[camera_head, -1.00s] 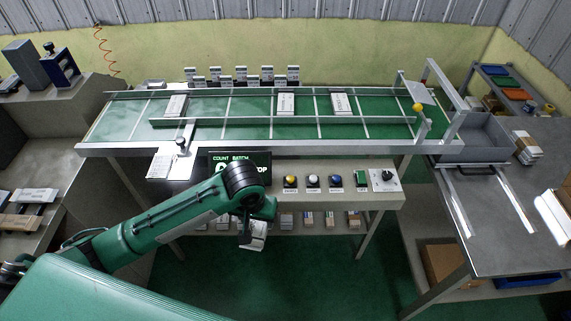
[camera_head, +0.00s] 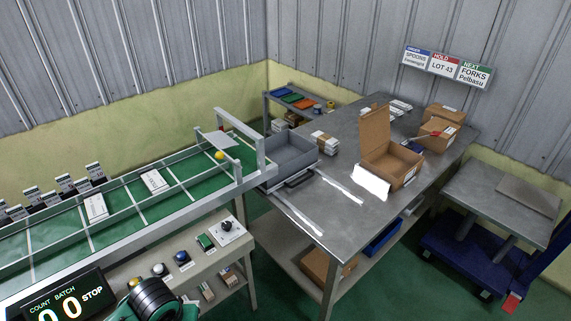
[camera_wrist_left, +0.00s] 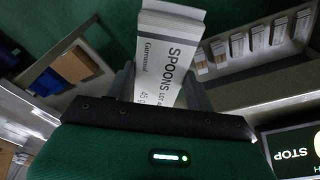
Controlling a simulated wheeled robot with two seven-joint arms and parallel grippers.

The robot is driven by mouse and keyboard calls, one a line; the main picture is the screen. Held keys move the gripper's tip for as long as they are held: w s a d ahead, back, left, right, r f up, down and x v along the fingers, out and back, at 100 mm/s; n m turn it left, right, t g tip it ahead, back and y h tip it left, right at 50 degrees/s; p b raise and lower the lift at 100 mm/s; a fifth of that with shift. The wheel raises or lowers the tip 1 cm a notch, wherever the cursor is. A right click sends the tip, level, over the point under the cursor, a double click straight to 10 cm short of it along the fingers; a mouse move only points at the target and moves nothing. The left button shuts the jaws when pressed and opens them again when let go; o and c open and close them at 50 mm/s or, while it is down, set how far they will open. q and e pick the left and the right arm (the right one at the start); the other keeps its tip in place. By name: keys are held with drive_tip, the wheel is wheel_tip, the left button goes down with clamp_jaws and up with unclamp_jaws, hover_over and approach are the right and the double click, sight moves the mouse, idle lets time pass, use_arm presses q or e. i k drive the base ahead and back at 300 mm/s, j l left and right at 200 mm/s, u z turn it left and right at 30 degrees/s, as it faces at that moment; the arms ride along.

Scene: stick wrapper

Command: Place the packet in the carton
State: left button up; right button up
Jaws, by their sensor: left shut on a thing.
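A white packet (camera_wrist_left: 165,55) printed SPOONS is held between the fingers of my left gripper (camera_wrist_left: 160,88) in the left wrist view; the gripper is shut on it. In the head view only a dark joint of my left arm shows at the bottom edge; the gripper and packet are out of that picture. An open brown carton (camera_head: 378,160) stands on the grey table at the right, its back flap raised and a white sheet at its front. The carton is well away from my left arm. My right gripper is not in view.
A conveyor (camera_head: 120,215) with white packets runs along the left, ending at a grey tray (camera_head: 284,160). Closed brown boxes (camera_head: 440,134) stand behind the carton. A button panel (camera_head: 185,262) lies below the conveyor. The grey table (camera_head: 330,215) has bare room in front.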

sight(390, 170)
drive_tip(key=i+l+z, duration=1)
drive_tip(key=z, duration=0.15)
